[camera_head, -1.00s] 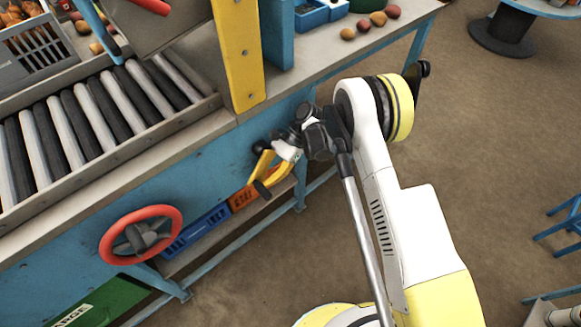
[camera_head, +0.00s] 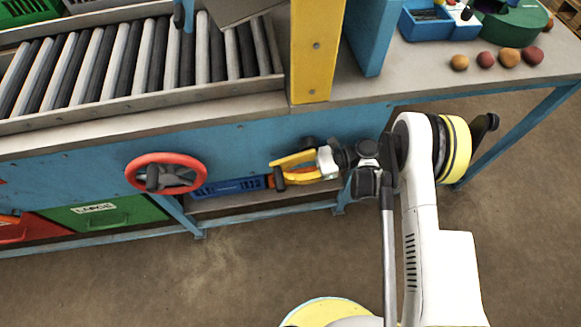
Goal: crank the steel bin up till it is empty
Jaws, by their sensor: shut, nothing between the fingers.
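A red-rimmed handwheel (camera_head: 165,172) with a dark hub and grip is mounted on the blue front of the bench, left of centre. My gripper (camera_head: 275,172), with yellow fingers, is to the right of the wheel at about the same height in the picture. It is shut and empty, its fingers pointing left, apart from the wheel. A grey steel panel (camera_head: 238,10), perhaps part of the steel bin, shows at the top edge above the rollers. The rest of it is cut off, so its contents and tilt are hidden.
A roller conveyor (camera_head: 150,55) lies on the bench, with a yellow post (camera_head: 316,50) at its right. Several round fruits or vegetables (camera_head: 509,57) lie on the bench top. A green drawer (camera_head: 105,214) and a blue crate (camera_head: 230,187) are below. The floor in front is clear.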

